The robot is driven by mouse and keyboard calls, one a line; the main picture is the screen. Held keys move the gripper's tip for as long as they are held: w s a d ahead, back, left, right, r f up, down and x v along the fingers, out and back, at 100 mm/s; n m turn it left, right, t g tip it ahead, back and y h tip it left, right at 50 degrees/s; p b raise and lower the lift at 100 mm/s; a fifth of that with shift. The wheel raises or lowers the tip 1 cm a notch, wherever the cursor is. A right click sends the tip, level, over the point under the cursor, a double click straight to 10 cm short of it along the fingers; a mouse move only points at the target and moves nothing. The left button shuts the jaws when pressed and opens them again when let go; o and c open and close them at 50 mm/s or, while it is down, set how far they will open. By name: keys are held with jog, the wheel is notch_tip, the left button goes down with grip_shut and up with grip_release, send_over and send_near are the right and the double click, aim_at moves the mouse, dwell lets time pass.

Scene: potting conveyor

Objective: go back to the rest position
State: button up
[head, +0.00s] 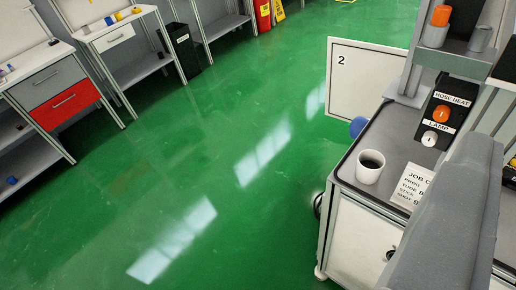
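My gripper does not show in the head view. A large grey rounded body fills the lower right corner and covers part of the workbench; I cannot tell for sure what it is. The workbench (397,150) stands at the right with a dark top. On it are a white mug (370,167) with dark contents and a printed job card (411,186), partly hidden. A black control box (447,112) carries an orange HOSE HEAT knob and a white LAMP knob.
A white panel marked 2 (363,80) stands out from the bench over the floor. An orange-topped cylinder (437,25) sits above the control box. Benches with a red drawer (66,105) and a black bin (181,47) line the far left. The green floor (215,150) between is clear.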

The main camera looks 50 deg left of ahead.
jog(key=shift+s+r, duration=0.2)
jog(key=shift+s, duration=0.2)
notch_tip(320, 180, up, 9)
jog(key=p, duration=0.9)
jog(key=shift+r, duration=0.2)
